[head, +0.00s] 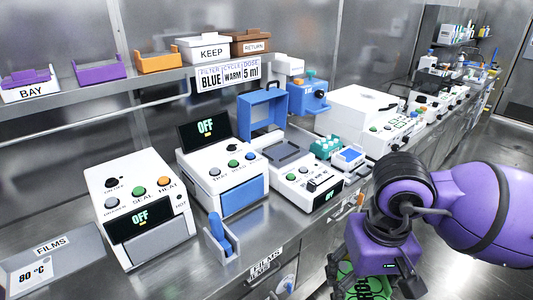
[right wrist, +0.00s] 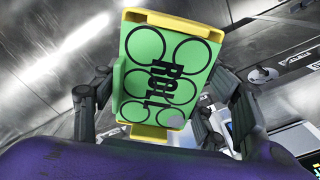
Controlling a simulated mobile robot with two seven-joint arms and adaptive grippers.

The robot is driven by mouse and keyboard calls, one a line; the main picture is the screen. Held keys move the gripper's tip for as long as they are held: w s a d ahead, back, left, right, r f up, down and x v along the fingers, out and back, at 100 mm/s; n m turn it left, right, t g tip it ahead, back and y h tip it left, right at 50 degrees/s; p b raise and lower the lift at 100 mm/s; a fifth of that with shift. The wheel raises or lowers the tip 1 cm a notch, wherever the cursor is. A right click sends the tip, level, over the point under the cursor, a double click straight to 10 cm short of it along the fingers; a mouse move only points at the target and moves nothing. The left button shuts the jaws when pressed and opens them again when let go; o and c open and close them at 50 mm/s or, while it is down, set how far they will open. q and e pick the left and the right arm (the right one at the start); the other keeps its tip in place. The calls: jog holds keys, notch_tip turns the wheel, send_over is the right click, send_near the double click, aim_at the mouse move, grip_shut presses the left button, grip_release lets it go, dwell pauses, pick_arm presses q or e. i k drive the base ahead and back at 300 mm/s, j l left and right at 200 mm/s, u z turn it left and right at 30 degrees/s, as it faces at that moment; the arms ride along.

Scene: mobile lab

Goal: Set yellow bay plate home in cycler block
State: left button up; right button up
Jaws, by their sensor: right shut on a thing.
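My right gripper (right wrist: 155,95) is shut on a plate (right wrist: 145,75) with a yellow rim and a green face with circle outlines and the word ROLL. One finger lies along each side of it. In the head view, part of the plate (head: 362,287) shows green below my purple right wrist, in front of the bench and cut by the frame's bottom edge. No block is labelled as the cycler; a white instrument (head: 300,182) with a dark square top lies left of the gripper on the bench. My left gripper is not in view.
Two white machines with OFF displays (head: 138,208) (head: 222,172) stand on the bench. A blue open frame (head: 262,112) and a teal rack (head: 326,147) are near the instrument. The wall shelf holds several bins, and a sign (head: 228,77) reads BLUE, WARM, 5 ml.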

aim_at(281, 152)
jog(key=i+l+u, duration=0.1)
jog(key=u, duration=0.35)
jog(key=i+l+u, duration=0.1)
jog(key=l+u, duration=0.15)
jog(key=u, duration=0.25)
jog(key=i+l+u, duration=0.2)
jog(key=l, duration=0.15)
jog(key=l+u, duration=0.2)
jog(key=l, duration=0.15)
jog(key=l+u, duration=0.1)
jog(key=l, duration=0.65)
jog(key=i+l, duration=0.15)
jog(key=l, duration=0.15)
jog(key=i+l, duration=0.25)
jog(key=i, duration=0.15)
